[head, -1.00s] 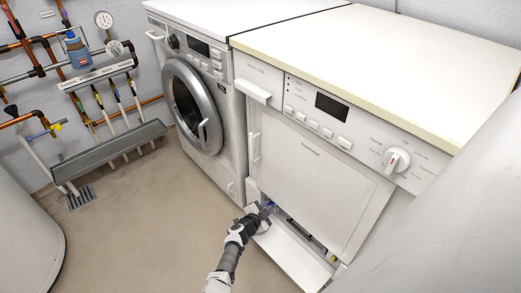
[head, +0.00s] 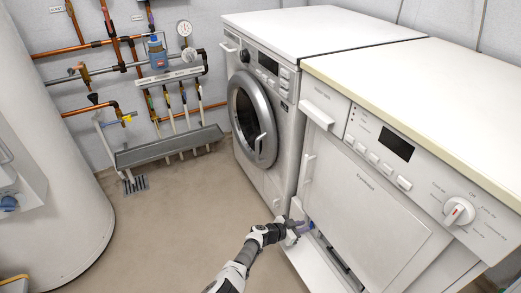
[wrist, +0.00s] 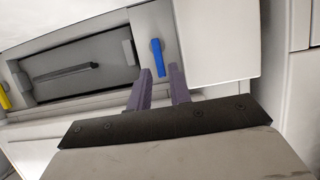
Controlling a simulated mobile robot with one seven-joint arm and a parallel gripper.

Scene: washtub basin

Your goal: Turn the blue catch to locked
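The blue catch (wrist: 157,58) shows in the wrist view as a short, nearly upright lever on a pale plate, right of the grey recess panel (wrist: 70,72). My gripper (wrist: 160,74) is open. Its two purple-grey fingers are apart, with tips just below and to either side of the lever's lower end. In the head view my gripper (head: 301,230) is at the low opening of the right-hand machine (head: 365,185). A little blue shows there, too small to read.
A yellow catch (wrist: 4,97) is at the left edge of the wrist view. A white flap (head: 303,266) lies folded out below the opening. A front-loading washer (head: 262,125) stands to the left. The floor (head: 180,225) in front is clear.

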